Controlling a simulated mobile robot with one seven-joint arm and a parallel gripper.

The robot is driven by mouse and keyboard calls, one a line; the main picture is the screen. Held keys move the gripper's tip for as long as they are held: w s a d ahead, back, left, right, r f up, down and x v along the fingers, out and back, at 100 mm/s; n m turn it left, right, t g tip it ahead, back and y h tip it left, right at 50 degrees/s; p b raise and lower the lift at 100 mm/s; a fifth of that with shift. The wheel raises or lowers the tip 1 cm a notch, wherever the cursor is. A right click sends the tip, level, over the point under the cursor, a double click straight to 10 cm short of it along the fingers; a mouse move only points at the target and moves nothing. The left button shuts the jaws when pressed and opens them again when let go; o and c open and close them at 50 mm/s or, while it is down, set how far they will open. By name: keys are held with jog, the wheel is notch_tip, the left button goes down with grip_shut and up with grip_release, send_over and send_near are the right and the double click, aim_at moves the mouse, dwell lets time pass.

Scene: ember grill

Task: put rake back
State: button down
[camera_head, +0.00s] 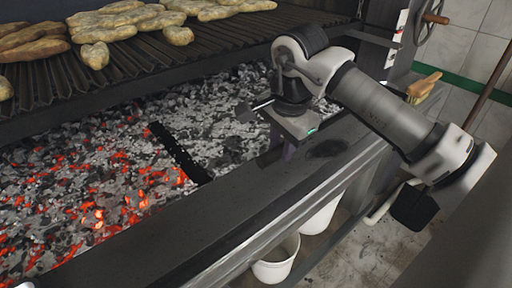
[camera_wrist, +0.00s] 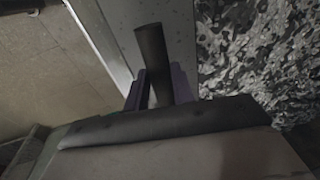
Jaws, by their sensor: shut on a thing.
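My gripper (camera_wrist: 158,92) is shut on a dark rod, which I take to be the handle of the rake (camera_wrist: 152,55). In the wrist view the rod stands between the two purple fingers, and one blunt end sticks out beyond them. The rake's head cannot be made out. In the head view my gripper (camera_head: 289,151) is over the front ledge of the grill (camera_head: 245,195), pointing down. The hand hides most of what it holds there.
A coal bed (camera_head: 85,185) glows at left, with a black bar (camera_head: 180,152) lying across it. Breads (camera_head: 95,55) lie on the grate (camera_head: 150,60) above. A white bucket (camera_head: 276,262) stands below the ledge. A brush (camera_head: 423,88) and a crank handle (camera_head: 435,18) are at right.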

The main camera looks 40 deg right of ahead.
jog(key=shift+f+b, duration=1.65)
jog(key=shift+f, duration=0.6)
jog(key=c, duration=0.7)
grip_release()
jog(key=shift+s, duration=0.1)
notch_tip(320, 180, up, 9)
jog(key=s+p, duration=0.1)
jog(key=p, duration=0.4)
jog(key=shift+s+a, duration=0.25)
jog(key=shift+s, duration=0.05)
